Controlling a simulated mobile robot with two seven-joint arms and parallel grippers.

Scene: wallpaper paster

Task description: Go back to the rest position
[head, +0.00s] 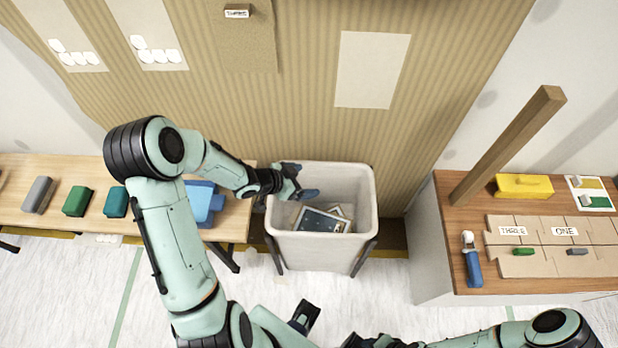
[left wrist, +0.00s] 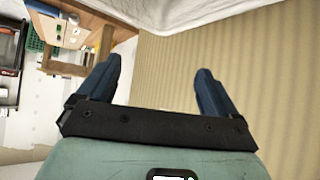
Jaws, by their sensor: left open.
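My left gripper (head: 300,190) is over the upper left rim of a white bin (head: 318,252) in the head view. In the left wrist view its two blue fingers stand wide apart with nothing between them (left wrist: 158,82). My left arm rises from the bottom and bends over the left table. My right arm comes in low from the right. Dark parts at its end (head: 368,341) are cut off by the bottom edge, so its jaw state does not show clearly.
The bin holds flat dark and pale items (head: 322,221). A left table (head: 60,222) carries coloured blocks. A right table (head: 455,238) bears a wooden post (head: 510,143), a yellow block (head: 524,186), a blue-handled tool (head: 472,262) and cardboard pieces. Striped wallpaper (head: 300,120) stands behind.

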